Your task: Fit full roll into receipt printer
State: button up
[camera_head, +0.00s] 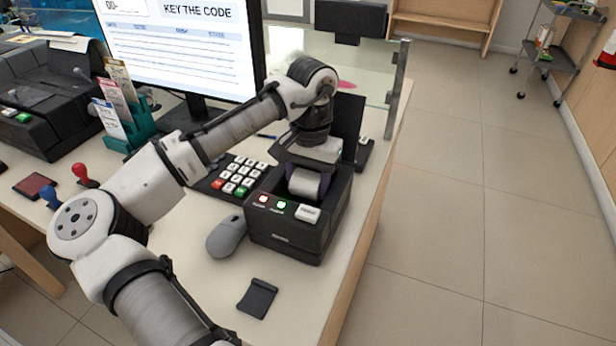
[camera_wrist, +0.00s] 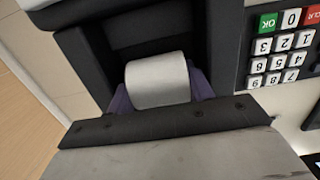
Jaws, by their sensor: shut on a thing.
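The white paper roll (camera_head: 304,187) is at the open bay of the black receipt printer (camera_head: 285,238). My gripper (camera_head: 307,176) points down over the bay and is shut on the roll, with a purple finger on each side of it. In the wrist view the roll (camera_wrist: 157,86) lies between the purple fingers (camera_wrist: 160,97), with the dark bay walls of the printer (camera_wrist: 226,45) around it. The printer's lid (camera_head: 348,118) stands open at the back. Two lights, red and green, show on its front. Whether the roll touches the bay floor is hidden.
A keypad (camera_head: 238,178) sits left of the printer and a grey mouse (camera_head: 226,237) at its front left. A small black item (camera_head: 258,297) lies in front. The monitor (camera_head: 185,45) and a glass screen (camera_head: 375,75) stand behind. The counter's right edge is close to the printer.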

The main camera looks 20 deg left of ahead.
jog(key=shift+f, duration=0.25)
jog(key=o, duration=1.1)
jog(key=shift+r, duration=0.1)
notch_tip(320, 180, up, 9)
jog(key=p, duration=0.8)
jog(key=shift+p, duration=0.35)
